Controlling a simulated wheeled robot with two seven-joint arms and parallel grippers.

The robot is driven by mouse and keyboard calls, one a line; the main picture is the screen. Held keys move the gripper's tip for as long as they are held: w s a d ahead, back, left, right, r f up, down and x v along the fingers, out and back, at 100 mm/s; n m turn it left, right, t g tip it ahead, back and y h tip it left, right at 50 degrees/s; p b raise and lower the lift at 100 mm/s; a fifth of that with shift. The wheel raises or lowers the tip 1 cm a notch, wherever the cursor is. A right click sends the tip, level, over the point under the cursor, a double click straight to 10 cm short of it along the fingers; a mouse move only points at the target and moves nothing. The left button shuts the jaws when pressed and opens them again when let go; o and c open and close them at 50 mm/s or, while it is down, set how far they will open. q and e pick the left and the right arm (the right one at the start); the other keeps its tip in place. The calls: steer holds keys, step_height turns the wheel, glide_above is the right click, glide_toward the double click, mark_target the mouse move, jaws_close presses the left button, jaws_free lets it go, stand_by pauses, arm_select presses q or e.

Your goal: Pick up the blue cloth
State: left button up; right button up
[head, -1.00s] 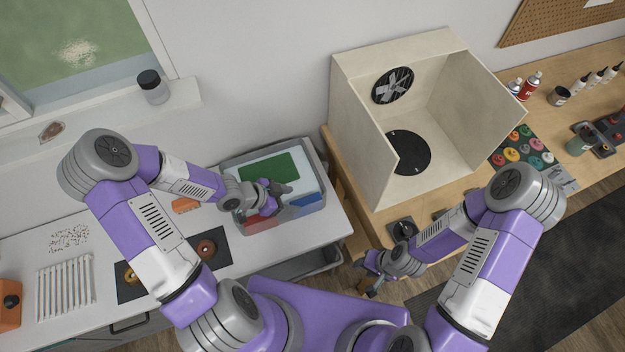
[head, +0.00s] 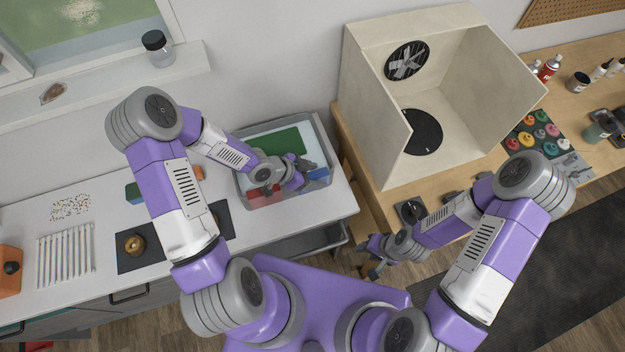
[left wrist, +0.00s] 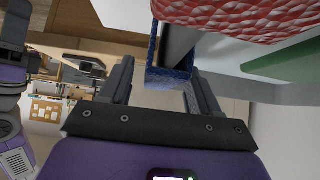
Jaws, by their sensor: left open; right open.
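The blue cloth (left wrist: 168,76) shows in the left wrist view as a textured blue edge between the two fingers of my left gripper (left wrist: 160,82). In the head view my left gripper (head: 314,172) is over the right part of a grey translucent tub, open, and it hides most of the blue cloth. Some blue (head: 311,198) shows at the tub's near right side. I cannot tell whether the fingers touch the cloth. My right gripper (head: 371,256) is open and empty in front of the wooden bench.
The tub (head: 240,185) also holds a red cloth (head: 264,191) and a green cloth (head: 275,143). It stands on a white counter (head: 290,228). A cream spray booth (head: 377,135) stands on the bench at right. A dark mat (head: 139,251) lies left of the tub.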

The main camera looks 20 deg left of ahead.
arm_select(q)
steer(key=c, duration=1)
